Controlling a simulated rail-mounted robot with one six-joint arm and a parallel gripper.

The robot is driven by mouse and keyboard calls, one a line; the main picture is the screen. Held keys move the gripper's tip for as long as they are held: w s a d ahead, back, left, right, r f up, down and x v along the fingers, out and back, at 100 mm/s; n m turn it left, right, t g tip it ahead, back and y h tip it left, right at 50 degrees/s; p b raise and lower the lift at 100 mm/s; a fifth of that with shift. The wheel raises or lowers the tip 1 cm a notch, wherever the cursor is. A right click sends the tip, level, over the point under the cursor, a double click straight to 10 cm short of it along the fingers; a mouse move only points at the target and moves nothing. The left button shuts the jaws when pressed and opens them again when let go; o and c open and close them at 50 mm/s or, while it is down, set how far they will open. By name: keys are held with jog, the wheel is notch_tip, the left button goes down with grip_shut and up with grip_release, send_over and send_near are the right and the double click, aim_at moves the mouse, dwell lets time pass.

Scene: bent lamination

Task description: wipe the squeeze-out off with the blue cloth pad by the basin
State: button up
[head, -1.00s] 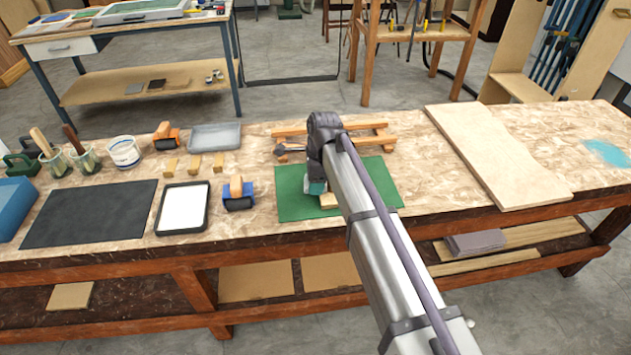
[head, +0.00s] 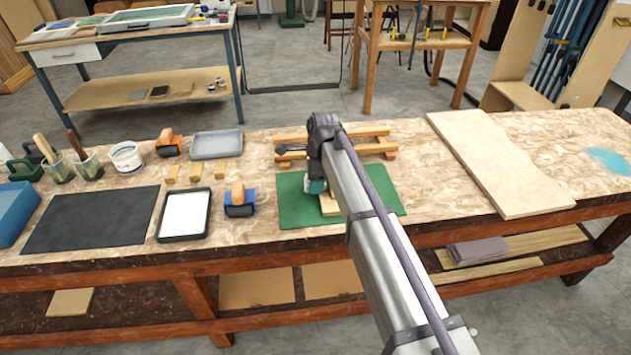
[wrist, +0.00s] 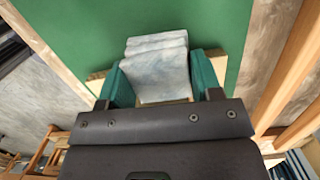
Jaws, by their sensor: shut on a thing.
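My gripper (wrist: 163,80) is shut on a folded, pale blue-white cloth pad (wrist: 157,66), held between its teal fingers. In the head view my gripper (head: 315,187) is low over the green mat (head: 292,212), with my arm hiding part of it. A pale wood piece (head: 329,205) lies on the mat just under and in front of the gripper. In the wrist view its edge (wrist: 97,83) shows beside the left finger, and the pad covers its middle. I cannot tell whether the pad touches the wood. No squeeze-out can be made out. A grey shallow basin (head: 216,144) stands left of the mat.
A wooden frame (head: 372,144) lies behind the mat, close to my gripper. A blue-and-wood roller (head: 240,199), a white-filled tray (head: 184,214) and a black mat (head: 92,219) are on the left. A large pale board (head: 497,160) lies on the right.

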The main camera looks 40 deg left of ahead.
jog(key=shift+w+a, duration=0.25)
jog(key=shift+s+d, duration=0.1)
jog(key=shift+s+d, duration=1.65)
jog(key=shift+s, duration=0.05)
jog(key=r+p, duration=0.2)
jog(key=s+a+r+p, duration=0.1)
jog(key=shift+r, duration=0.1)
notch_tip(320, 180, up, 7)
jog(key=p, duration=0.7)
